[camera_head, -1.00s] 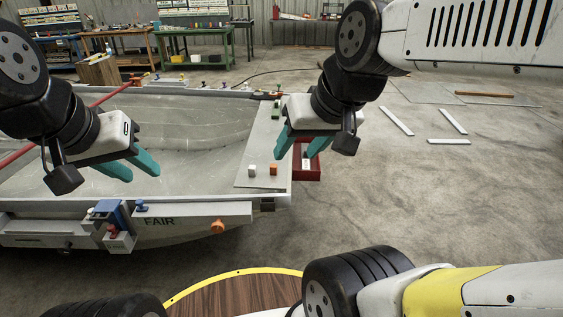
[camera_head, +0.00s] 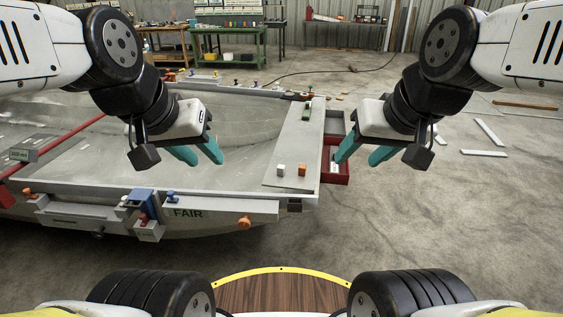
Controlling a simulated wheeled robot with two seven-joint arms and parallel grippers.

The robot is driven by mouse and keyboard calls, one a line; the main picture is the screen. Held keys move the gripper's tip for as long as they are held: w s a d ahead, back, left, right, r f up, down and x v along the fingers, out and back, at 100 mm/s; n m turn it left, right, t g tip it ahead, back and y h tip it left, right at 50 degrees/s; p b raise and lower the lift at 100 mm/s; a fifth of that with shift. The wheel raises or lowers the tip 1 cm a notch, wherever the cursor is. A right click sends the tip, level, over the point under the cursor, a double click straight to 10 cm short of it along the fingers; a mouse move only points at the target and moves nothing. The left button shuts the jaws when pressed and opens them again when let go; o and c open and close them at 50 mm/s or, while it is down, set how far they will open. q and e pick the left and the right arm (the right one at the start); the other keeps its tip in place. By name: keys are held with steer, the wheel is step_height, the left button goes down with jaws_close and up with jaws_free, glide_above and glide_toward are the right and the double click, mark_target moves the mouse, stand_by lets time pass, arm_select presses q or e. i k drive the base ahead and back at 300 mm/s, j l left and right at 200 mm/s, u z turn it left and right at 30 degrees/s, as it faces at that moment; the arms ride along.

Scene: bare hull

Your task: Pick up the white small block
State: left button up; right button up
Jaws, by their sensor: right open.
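The white small block (camera_head: 281,169) sits on the grey plank (camera_head: 303,140) at the right side of the hull, near its front end. My right gripper (camera_head: 360,156) is open and empty, to the right of the plank and over the red tray's side. Neither gripper touches a block.
The grey hull (camera_head: 240,208) fills the left and middle, with clamps along its front edge. A red tray (camera_head: 336,172) stands beside the plank. A green block (camera_head: 306,115) lies farther back on the plank. White strips (camera_head: 484,153) lie on the open floor at right.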

mark_target(280, 168)
steer(key=i+l+u, duration=0.25)
steer(key=i+l, duration=0.2)
steer(key=i+l+u, duration=0.3)
steer(key=i+l, duration=0.2)
steer(key=i+l+u, duration=0.25)
steer(key=i+l, duration=0.15)
steer(key=l, duration=0.3)
